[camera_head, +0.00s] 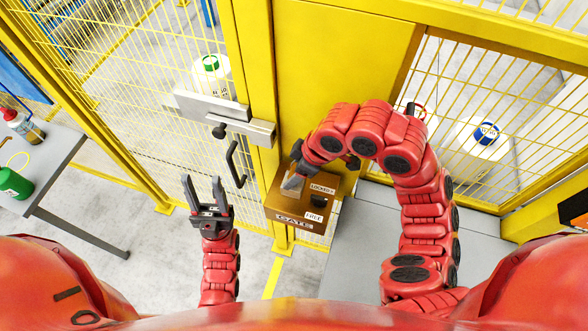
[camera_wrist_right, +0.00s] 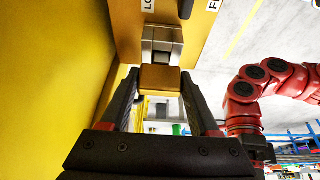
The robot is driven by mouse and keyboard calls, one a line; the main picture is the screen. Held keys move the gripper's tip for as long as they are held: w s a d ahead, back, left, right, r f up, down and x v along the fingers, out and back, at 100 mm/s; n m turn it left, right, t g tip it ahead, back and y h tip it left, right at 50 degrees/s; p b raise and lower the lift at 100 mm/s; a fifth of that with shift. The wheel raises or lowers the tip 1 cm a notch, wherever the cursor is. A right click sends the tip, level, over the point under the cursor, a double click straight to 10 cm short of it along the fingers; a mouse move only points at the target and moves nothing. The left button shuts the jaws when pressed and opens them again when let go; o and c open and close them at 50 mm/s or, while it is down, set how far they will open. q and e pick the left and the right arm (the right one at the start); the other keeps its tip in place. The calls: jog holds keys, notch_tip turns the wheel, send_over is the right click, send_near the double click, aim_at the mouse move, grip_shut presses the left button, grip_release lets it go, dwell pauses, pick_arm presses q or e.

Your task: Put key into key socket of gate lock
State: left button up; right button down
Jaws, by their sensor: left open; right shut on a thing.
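The gate lock (camera_head: 296,208) is a brown box with "LOCKED", "FREE" and "GATE" labels and a black knob, mounted beside the yellow gate post. My right gripper (camera_head: 296,166) is at the box's upper left. In the right wrist view it is shut on the key (camera_wrist_right: 160,80), whose brown block end sits between the fingers. A grey metal piece (camera_wrist_right: 162,45) lies directly ahead of the block, against the lock's face. I cannot tell how deep the key sits; the socket opening is hidden. My left gripper (camera_head: 206,190) is open and empty, left of the lock.
A mesh gate with a metal latch (camera_head: 225,116) and black handle (camera_head: 236,164) stands ahead. A grey surface (camera_head: 360,245) lies below my right arm.

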jog(key=shift+f, duration=0.15)
jog(key=shift+c, duration=0.2)
grip_release()
jog(key=v, duration=1.7)
jog(key=shift+d+p, duration=0.15)
jog(key=shift+p, duration=0.15)
jog(key=shift+s, duration=0.1)
